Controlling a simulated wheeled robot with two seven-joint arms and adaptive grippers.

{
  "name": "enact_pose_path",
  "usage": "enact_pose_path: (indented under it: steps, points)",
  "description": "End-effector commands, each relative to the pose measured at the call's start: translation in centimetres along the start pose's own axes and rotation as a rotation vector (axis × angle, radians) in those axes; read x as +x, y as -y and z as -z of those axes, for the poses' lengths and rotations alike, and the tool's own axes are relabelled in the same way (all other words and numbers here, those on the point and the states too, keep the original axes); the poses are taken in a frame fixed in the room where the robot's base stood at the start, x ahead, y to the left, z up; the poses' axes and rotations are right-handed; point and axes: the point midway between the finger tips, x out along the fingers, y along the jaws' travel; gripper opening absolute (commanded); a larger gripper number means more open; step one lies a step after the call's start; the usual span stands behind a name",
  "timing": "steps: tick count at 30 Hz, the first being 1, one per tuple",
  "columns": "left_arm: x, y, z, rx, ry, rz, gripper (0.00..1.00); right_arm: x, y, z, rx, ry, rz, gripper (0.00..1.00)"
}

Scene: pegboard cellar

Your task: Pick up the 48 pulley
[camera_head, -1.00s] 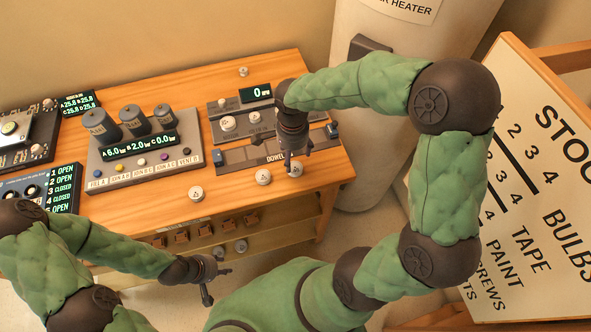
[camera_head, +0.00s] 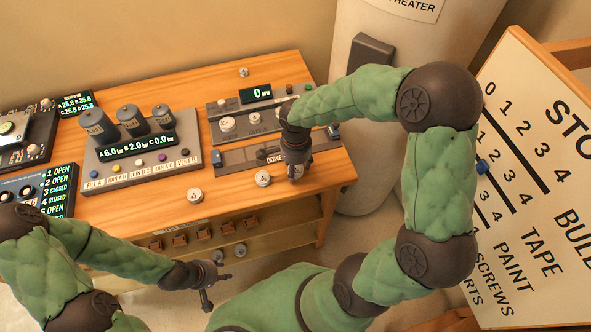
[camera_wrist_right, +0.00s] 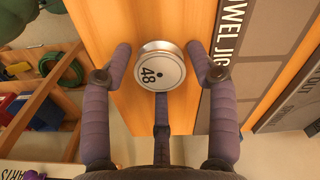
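The 48 pulley (camera_wrist_right: 160,68) is a white-faced disc with a metal rim, marked 48, in the right wrist view. It sits near the wooden table's edge, between the spread fingers of my right gripper (camera_wrist_right: 160,52), with gaps on both sides. In the head view my right gripper (camera_head: 295,174) points down at the table's front right and hides the pulley. My left gripper (camera_head: 219,288) is open and empty in front of the table, below the top.
Two similar white discs stand left of the right gripper, a near one (camera_head: 263,179) and a farther one (camera_head: 194,195). The dowel jig (camera_head: 235,159) lies just behind. A gauge panel (camera_head: 140,165) stands at left, and a sign board (camera_head: 535,190) at right.

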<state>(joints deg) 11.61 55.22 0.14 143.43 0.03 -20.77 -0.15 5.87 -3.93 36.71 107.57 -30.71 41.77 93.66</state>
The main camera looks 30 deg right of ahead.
Motion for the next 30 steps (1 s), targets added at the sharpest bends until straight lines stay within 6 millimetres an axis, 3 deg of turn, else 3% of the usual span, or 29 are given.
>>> enact_pose_path:
  steps: [1, 3, 4, 19, 26, 30]
  points:
    - [0.0, 0.0, 0.0, 0.000, 0.000, 0.000, 0.40, 0.0, 0.0, 0.0, 0.000, 0.000, 0.000, 0.34]
    - [0.0, 0.0, 0.0, 0.000, 0.000, 0.000, 0.40, 0.0, 0.0, 0.0, 0.000, 0.000, 0.000, 0.15]
    - [0.0, 0.0, 0.0, 0.000, 0.000, 0.000, 0.40, 0.0, 0.0, 0.0, 0.000, 0.000, 0.000, 0.12]
    - [-0.2, -0.1, 0.0, 0.000, 0.000, 0.000, 0.40, -0.8, 0.1, 0.0, 0.000, -0.001, 0.002, 0.12]
    - [-1.1, -0.4, 0.0, 0.000, 0.000, 0.000, 0.40, -3.6, 0.1, 0.0, -0.001, -0.002, 0.003, 0.12]
    - [-1.9, -0.7, -0.1, 0.000, 0.000, 0.000, 0.40, -6.0, -1.2, -1.6, -0.002, -0.002, 0.005, 0.12]
